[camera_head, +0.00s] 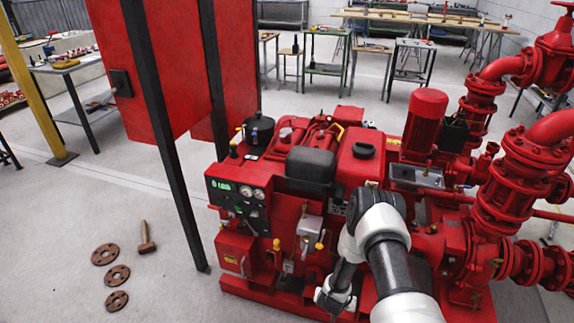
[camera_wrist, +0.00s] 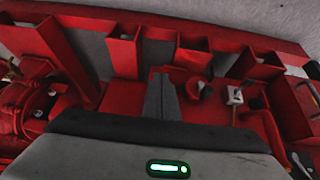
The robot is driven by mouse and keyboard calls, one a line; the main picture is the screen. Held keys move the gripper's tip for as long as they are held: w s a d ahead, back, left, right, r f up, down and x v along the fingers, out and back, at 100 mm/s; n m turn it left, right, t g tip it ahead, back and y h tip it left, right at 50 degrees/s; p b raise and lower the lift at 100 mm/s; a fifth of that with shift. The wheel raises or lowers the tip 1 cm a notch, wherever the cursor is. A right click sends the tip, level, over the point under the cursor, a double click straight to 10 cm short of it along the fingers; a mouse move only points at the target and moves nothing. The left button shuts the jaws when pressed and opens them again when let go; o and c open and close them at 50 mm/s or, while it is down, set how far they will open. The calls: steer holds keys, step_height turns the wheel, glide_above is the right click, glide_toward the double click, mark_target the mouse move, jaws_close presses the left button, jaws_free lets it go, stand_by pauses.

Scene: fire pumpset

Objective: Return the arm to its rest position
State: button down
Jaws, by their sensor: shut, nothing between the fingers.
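My gripper (camera_wrist: 161,80) shows in the wrist view as two dark fingers pressed together, with nothing between them. It points toward red metal framework and the grey floor behind it. In the head view my white and black arm rises from the bottom edge, bends at the elbow, and drops to the wrist in front of the red pumpset (camera_head: 318,165). The fingers cannot be made out there. Whether any part of my arm touches the pumpset cannot be told.
Large red flanged pipes (camera_head: 505,185) stand close on the right. A red cabinet (camera_head: 165,65) on dark posts stands at the left. A hammer (camera_head: 146,238) and several rusty flanges (camera_head: 105,254) lie on the floor. Open floor lies at the left.

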steer(key=w+a+r+n+y, duration=0.1)
steer(key=w+r, duration=0.2)
steer(key=r, duration=0.6)
steer(key=w+a+r+t+y, duration=0.1)
steer(key=w+a+r, duration=0.15)
steer(key=r, duration=0.65)
steer(key=w+r+n, duration=0.1)
steer(key=w+r, duration=0.3)
steer(key=r, duration=0.5)
steer(key=s+a+r+n+y, duration=0.1)
steer(key=s+r, duration=0.2)
steer(key=r, duration=0.7)
steer(key=s+a+r, duration=0.1)
steer(key=s+r, duration=0.2)
steer(key=r, duration=0.8)
steer(key=s+d+r, duration=0.1)
steer(key=s+r, duration=0.7)
steer(key=s, duration=0.6)
steer(key=s+d+r, duration=0.1)
steer(key=s+r, duration=0.6)
steer(key=s, duration=0.7)
step_height(320, 180, up, 20)
steer(key=p, duration=2)
steer(key=shift+n+g, duration=0.4)
